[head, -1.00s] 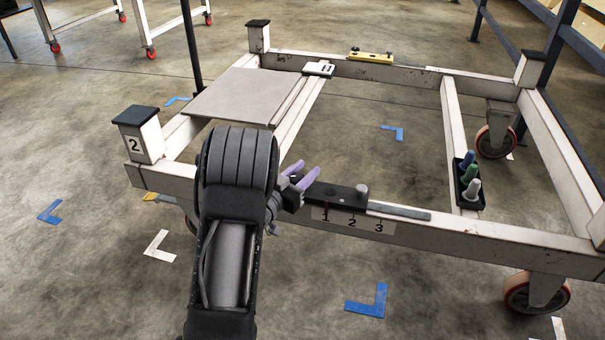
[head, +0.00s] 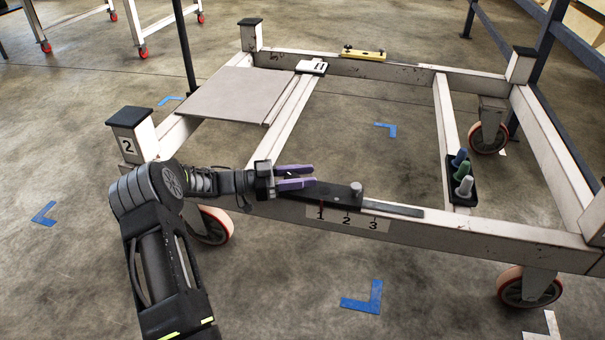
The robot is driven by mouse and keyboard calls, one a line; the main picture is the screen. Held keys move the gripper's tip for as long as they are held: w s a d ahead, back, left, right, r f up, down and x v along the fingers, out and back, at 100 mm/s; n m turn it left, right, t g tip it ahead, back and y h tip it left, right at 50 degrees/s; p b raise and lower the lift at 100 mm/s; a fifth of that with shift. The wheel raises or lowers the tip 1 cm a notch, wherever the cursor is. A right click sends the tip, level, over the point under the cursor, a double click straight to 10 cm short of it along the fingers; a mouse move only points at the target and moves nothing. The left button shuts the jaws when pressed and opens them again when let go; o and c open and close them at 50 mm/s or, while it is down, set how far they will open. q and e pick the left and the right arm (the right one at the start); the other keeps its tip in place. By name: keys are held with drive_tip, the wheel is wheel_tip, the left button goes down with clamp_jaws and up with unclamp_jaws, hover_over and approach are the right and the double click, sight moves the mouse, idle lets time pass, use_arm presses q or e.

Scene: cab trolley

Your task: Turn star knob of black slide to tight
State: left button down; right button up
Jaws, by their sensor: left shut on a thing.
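The black slide (head: 335,193) lies on the front rail of the white trolley frame, beside a scale plate marked 1, 2, 3 (head: 347,220). A short grey post (head: 356,188) stands near its right end. The red line on the scale is at 1. My left gripper (head: 310,177), with purple fingers, comes from the left and is shut at the slide's left end. The star knob is hidden; the fingers appear to be closed on it. My right gripper is not in view.
A grey panel (head: 236,95) covers the frame's left part. A black holder with coloured pegs (head: 461,190) sits on the right cross rail. A yellow bar (head: 364,54) lies on the back rail.

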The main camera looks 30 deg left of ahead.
use_arm(q)
drive_tip(key=shift+s+m+g+h, duration=0.1)
drive_tip(key=shift+m+g+h, duration=0.3)
drive_tip(key=shift+g, duration=0.1)
drive_tip(key=shift+a+r, duration=0.1)
drive_tip(key=c, duration=0.9)
unclamp_jaws()
drive_tip(key=shift+c, duration=0.2)
drive_tip(key=shift+s, duration=0.1)
drive_tip(key=p+v, duration=0.2)
drive_tip(key=v, duration=0.4)
drive_tip(key=shift+v, duration=0.85)
